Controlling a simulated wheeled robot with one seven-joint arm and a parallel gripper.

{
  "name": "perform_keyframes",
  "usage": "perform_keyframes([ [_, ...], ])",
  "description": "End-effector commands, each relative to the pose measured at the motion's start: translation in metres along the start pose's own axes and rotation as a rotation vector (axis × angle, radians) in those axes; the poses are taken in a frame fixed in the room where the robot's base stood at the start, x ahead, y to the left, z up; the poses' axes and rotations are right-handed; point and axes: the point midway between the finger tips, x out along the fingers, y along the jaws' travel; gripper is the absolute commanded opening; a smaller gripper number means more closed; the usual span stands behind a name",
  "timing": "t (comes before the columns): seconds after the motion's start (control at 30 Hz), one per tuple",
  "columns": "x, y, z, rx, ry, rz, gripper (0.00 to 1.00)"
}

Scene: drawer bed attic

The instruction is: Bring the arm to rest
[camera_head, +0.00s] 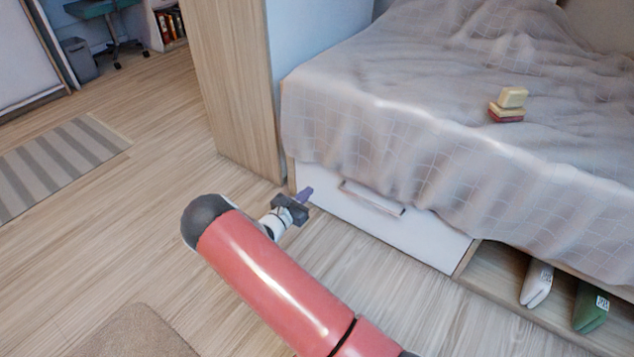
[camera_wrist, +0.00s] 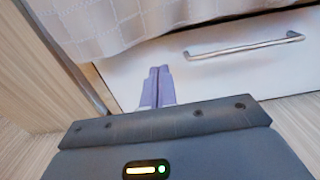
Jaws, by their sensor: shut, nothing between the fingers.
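My arm reaches forward over the wooden floor in the head view, with my gripper (camera_head: 305,194) at its end, low in front of the bed. In the wrist view the two purple fingers of my gripper (camera_wrist: 157,72) lie side by side, shut with nothing between them. The white drawer (camera_head: 370,215) under the bed is closed, and its metal handle (camera_head: 371,198) is to the right of my gripper. The handle (camera_wrist: 243,44) also shows in the wrist view, right of the fingers and apart from them.
The bed (camera_head: 440,120) has a draped grey blanket with small blocks (camera_head: 508,105) on top. A wooden panel (camera_head: 228,80) stands left of the drawer. An open compartment at right holds a white item (camera_head: 537,283) and a green item (camera_head: 590,307). Floor at left is clear around a striped rug (camera_head: 55,160).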

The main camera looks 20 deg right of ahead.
Motion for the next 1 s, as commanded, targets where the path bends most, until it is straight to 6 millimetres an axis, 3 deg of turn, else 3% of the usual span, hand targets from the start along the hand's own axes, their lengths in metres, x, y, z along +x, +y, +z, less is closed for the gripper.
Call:
perform_keyframes([
  [0.2,-0.02,0.0,0.0,0.001,0.001,0.0,0.0],
  [0.37,-0.022,0.0,0.0,0.002,0.001,-0.002,0.0],
  [0.47,-0.019,-0.005,0.011,0.032,0.013,-0.031,0.0],
  [0.57,-0.015,-0.019,0.04,0.119,0.051,-0.117,0.0],
  [0.73,-0.012,-0.066,0.109,0.368,0.17,-0.356,0.0],
  [1.0,-0.04,-0.141,0.205,0.795,0.376,-0.71,0.0],
])
